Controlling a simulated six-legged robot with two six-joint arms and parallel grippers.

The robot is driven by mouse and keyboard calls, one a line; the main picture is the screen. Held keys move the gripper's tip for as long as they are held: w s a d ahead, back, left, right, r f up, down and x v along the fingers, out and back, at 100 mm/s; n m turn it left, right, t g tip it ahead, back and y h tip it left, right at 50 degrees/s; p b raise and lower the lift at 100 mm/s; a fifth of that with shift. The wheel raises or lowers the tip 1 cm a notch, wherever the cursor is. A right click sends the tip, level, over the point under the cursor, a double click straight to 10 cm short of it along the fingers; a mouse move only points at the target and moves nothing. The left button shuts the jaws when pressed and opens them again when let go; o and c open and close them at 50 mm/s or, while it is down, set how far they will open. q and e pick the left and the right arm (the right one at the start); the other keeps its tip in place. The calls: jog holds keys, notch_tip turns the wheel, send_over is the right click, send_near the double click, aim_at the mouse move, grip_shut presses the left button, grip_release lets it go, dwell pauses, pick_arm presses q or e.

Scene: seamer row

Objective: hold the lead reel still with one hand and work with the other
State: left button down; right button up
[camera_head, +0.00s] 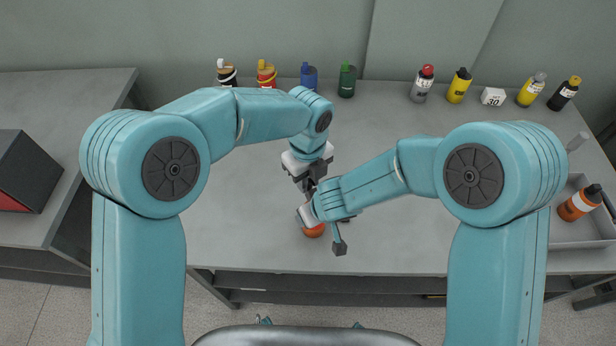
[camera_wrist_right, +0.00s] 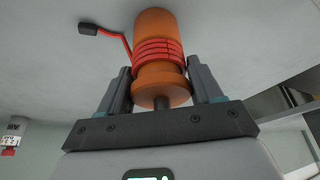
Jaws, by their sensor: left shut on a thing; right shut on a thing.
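The lead reel (camera_head: 314,231) is orange and stands near the front of the grey bench, mostly hidden by my grippers in the head view. In the right wrist view the reel (camera_wrist_right: 162,80) has red lead (camera_wrist_right: 158,52) wound round it. A short red tail ends in a dark plug (camera_wrist_right: 89,29). My right gripper (camera_wrist_right: 164,88) is shut on the reel, a finger on each side of its flange. It also shows in the head view (camera_head: 318,218). My left gripper (camera_head: 312,186) is shut just above the reel; its fingertips and their contact are hidden.
Several bottles stand along the back, including a blue one (camera_head: 309,77) and a red-capped one (camera_head: 422,84). A white block marked 30 (camera_head: 493,97) is among them. A tray (camera_head: 585,240) at right holds an orange bottle (camera_head: 579,203). The bench around the reel is clear.

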pick_arm(q)
jog(key=s+n, duration=0.1)
jog(key=n, duration=0.2)
jog(key=s+a+n, duration=0.1)
jog(key=n, duration=0.3)
jog(key=s+a+n, duration=0.1)
jog(key=n, duration=0.2)
jog(key=shift+a+n, duration=0.25)
jog(key=shift+n, duration=0.05)
dwell(0.4)
jog(key=c, duration=1)
grip_release()
jog(key=shift+r, duration=0.1)
jog(key=shift+r, duration=3.9)
